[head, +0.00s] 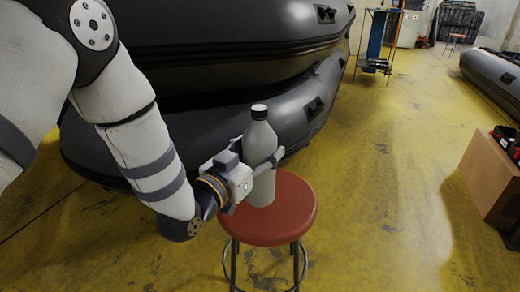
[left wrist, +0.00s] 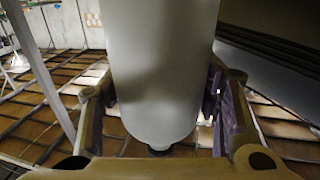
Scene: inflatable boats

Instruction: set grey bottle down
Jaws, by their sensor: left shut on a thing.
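The grey bottle (head: 261,144) with a black cap is upright at the red round stool (head: 285,217) in the head view. Its base appears at the seat, but I cannot tell whether it touches. My left gripper (head: 268,166) comes from the left and is shut around the bottle's middle. In the left wrist view, the bottle (left wrist: 162,70) fills the middle between the two fingers of my left gripper (left wrist: 160,100), and its dark cap shows at the bottom. My right gripper is in neither view.
Stacked dark inflatable boats (head: 215,120) stand close behind the stool. A cardboard box (head: 492,180) is at the right edge, and another boat (head: 495,80) lies behind it. The yellow floor (head: 390,190) right of the stool is clear.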

